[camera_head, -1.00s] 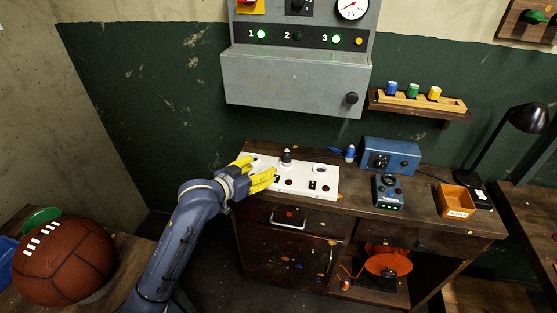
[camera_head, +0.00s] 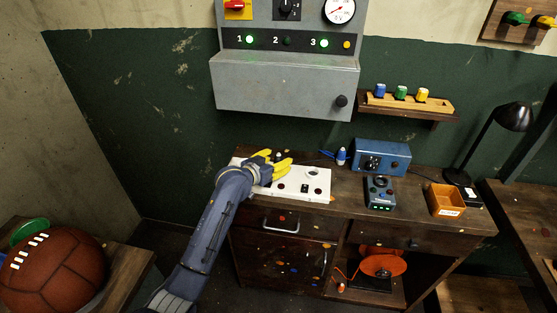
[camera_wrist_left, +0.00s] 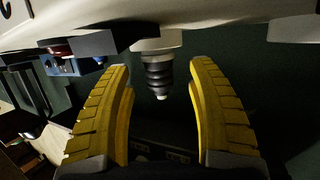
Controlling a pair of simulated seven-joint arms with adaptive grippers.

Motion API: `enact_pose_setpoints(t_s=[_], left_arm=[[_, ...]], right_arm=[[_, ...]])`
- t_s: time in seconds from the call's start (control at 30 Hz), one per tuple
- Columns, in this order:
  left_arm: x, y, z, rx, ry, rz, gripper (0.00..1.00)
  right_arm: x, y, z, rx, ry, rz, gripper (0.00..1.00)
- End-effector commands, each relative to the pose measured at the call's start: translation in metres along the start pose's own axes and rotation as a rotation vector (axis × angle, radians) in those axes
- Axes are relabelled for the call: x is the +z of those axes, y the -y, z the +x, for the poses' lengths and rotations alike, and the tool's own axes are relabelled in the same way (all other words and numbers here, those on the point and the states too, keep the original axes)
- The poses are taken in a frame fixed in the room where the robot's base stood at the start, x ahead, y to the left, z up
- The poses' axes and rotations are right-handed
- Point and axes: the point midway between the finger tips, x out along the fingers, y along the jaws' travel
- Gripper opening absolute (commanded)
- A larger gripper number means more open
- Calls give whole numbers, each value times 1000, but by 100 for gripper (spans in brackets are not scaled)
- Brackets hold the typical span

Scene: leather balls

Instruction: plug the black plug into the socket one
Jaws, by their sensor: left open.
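A white socket panel (camera_head: 318,188) lies on the wooden bench, with a round socket (camera_head: 312,174) showing at its right end. The black plug (camera_wrist_left: 158,72), ribbed with a pale tip, stands out from a pale collar on the panel in the left wrist view. The gripper and forearm hide the panel's left part, and I cannot read which socket is one. My right gripper is out of view.
A grey wall box (camera_head: 285,85) carries lamps 1 and 3 lit green and 2 dark. A lamp (camera_head: 512,118) is farther right.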

Motion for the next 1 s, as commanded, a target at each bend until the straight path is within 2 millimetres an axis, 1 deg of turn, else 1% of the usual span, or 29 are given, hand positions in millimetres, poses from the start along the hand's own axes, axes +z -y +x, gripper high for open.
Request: enact_pose_setpoints(t_s=[0.2,0.53,0.57,1.0], left_arm=[[-1,0,10,0,-1,0,58],[0,0,12,0,-1,0,58],[0,0,12,0,-1,0,60],[0,0,11,0,-1,1,9]], right_arm=[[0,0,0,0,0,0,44],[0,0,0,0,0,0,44],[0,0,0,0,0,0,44],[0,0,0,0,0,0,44]])
